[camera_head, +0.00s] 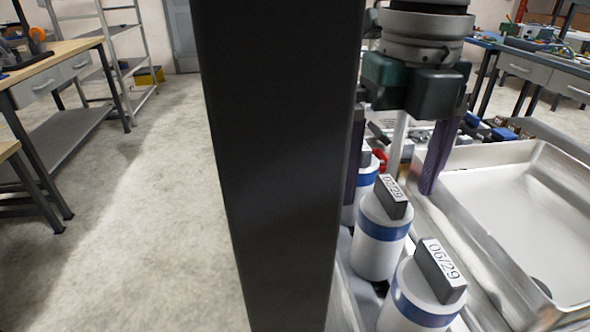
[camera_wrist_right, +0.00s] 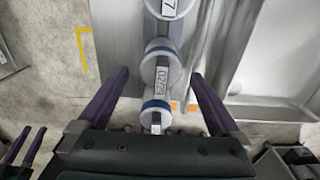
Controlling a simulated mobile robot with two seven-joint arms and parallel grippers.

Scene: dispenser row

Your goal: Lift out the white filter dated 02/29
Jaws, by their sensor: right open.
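The white filter dated 02/29 (camera_wrist_right: 161,57) has a blue band and a dark handle with a white label, readable in the right wrist view. My right gripper (camera_wrist_right: 161,77) is open, with its purple fingers apart on either side of it, not touching it. In the head view the right gripper (camera_head: 394,200) hangs over the filter row, fingers pointing down. The filter between its fingers (camera_head: 378,240) has a label ending in 29; its first digits are unclear. My left gripper (camera_wrist_right: 26,138) shows at the lower left of the wrist view, its purple fingers apart.
A filter dated 06/29 (camera_head: 420,302) stands nearest in the head view. A metal tray (camera_head: 475,152) lies right of the row. A dark column (camera_head: 285,160) blocks the middle. Floor is open at left.

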